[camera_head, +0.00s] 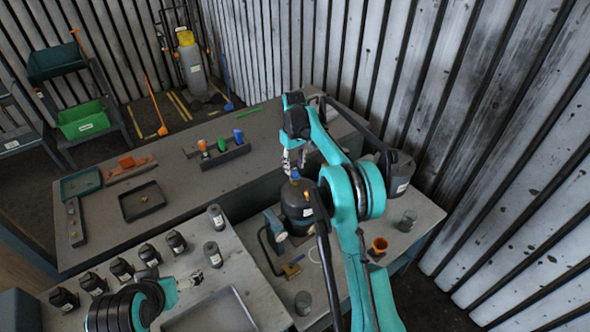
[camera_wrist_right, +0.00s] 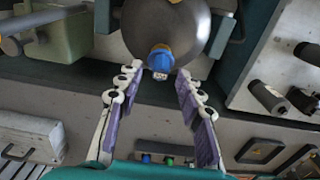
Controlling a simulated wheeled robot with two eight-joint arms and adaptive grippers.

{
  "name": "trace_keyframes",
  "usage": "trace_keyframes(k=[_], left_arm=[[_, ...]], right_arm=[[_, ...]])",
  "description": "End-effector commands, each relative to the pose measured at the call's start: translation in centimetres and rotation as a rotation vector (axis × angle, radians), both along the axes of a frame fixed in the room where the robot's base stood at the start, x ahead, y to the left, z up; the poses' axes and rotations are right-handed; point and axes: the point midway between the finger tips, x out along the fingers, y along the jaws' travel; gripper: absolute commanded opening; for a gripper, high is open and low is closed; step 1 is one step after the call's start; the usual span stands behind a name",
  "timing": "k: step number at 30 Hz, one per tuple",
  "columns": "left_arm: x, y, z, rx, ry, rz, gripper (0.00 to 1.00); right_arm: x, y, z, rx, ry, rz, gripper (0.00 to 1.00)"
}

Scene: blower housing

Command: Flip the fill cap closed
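A dark rounded housing (camera_head: 297,204) stands on the right-hand bench, partly hidden behind my right arm. A small blue cap (camera_head: 295,174) sits on its top. In the right wrist view the blue cap (camera_wrist_right: 160,56) is on the edge of the dark dome (camera_wrist_right: 170,30), with a pale tip towards me. I cannot tell whether the cap is flipped open. My right gripper (camera_head: 294,162) is just above the cap. In the wrist view its fingers (camera_wrist_right: 158,78) are spread, with nothing between them, close to the cap. My left gripper (camera_head: 194,280) is low over the near bench; its fingers are too small to read.
Several dark bottles (camera_head: 121,268) line the near bench beside a grey tray (camera_head: 212,318). An orange cup (camera_head: 379,245) stands right of my right arm. The long back bench holds a black tray (camera_head: 142,201) and a rack with coloured pieces (camera_head: 224,155). A corrugated wall closes the right side.

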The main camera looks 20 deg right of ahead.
Motion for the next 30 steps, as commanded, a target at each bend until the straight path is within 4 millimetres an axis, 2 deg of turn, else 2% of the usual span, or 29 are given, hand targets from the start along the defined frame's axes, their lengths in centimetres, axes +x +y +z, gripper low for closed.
trace_keyframes(k=[3, 6, 15, 19, 20, 26, 30], left_arm=[[0.0, 0.0, -0.2, 0.000, 0.000, 0.000, 0.94], [0.0, 0.0, -0.2, 0.000, 0.000, 0.000, 0.94], [0.0, 0.0, -0.2, 0.000, 0.000, 0.000, 0.94], [0.0, 0.0, -0.2, 0.000, 0.000, 0.000, 0.94], [0.0, 0.0, -0.2, 0.000, 0.000, 0.000, 0.94], [0.0, 0.0, -0.5, 0.000, 0.000, 0.000, 0.94], [0.0, 0.0, -1.5, 0.000, 0.000, 0.000, 0.94]], right_arm=[[0.0, 0.0, -1.6, 0.000, 0.000, 0.000, 0.37], [0.0, 0.0, -2.2, 0.000, 0.000, 0.000, 0.37], [0.0, 0.0, -2.5, 0.000, -0.001, -0.001, 0.37], [0.0, 0.0, -2.5, 0.000, -0.001, 0.000, 0.03], [0.0, 0.0, -2.5, 0.000, -0.001, 0.000, 0.00], [-0.1, -0.1, -2.5, 0.006, -0.018, -0.001, 0.00], [-0.5, -0.2, -2.9, 0.034, -0.093, -0.002, 0.00]])
